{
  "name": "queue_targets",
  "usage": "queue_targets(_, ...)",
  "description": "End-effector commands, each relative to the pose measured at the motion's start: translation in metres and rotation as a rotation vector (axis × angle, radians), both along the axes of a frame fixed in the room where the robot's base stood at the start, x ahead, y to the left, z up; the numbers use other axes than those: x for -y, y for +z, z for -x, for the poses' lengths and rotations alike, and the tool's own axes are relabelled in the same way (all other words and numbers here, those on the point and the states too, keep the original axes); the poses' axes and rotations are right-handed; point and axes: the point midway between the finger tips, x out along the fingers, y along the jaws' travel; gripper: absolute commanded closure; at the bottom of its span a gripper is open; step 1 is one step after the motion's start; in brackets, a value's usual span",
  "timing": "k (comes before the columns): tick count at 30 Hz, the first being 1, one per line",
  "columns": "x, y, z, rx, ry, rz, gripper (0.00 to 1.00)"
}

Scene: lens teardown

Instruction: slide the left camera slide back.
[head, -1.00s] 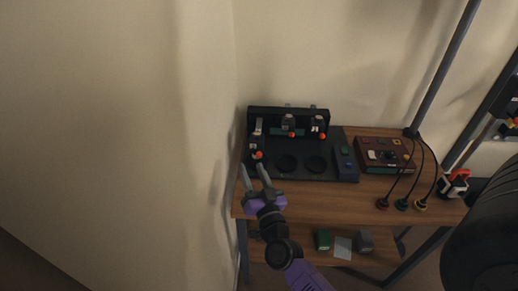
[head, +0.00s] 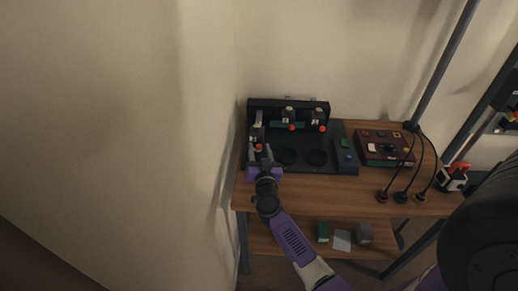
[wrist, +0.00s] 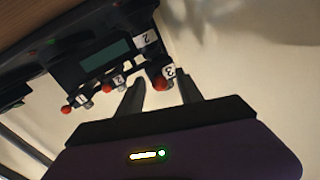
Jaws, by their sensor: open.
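The left camera slide (head: 257,131) stands at the left end of the black fixture, with a red-orange knob (head: 258,147) at its front. My gripper (head: 260,153) is open at this knob, with the fingers pointing toward the fixture. In the wrist view a red knob (wrist: 160,84) with a white numbered tag shows between the two open fingers (wrist: 161,88). Contact between fingers and knob cannot be told. Two other slides, in the middle (head: 288,116) and at the right (head: 317,116), have similar knobs.
The black fixture (head: 341,148) has two dark round recesses in its base and stands on a wooden table (head: 310,196). A brown button box (head: 380,148) and hanging cables with coloured ends are to the right. The wall is close on the left.

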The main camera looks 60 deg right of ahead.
Motion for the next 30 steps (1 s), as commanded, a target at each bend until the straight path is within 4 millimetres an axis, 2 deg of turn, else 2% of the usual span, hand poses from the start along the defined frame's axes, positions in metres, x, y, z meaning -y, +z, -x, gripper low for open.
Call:
queue_targets(4, 0.0088, -0.0004, -0.0051, 0.0, -0.001, 0.0, 0.57)
queue_targets(12, 0.0102, 0.0001, -0.0061, 0.0, -0.001, 0.0, 0.57)
queue_targets(13, 0.0102, 0.0001, -0.0061, 0.0, -0.001, 0.0, 0.59)
queue_targets(19, 0.0101, 0.0001, -0.0061, 0.001, -0.001, -0.001, 0.98)
queue_targets(30, 0.01, 0.0, -0.0059, 0.001, -0.001, -0.001, 1.0)
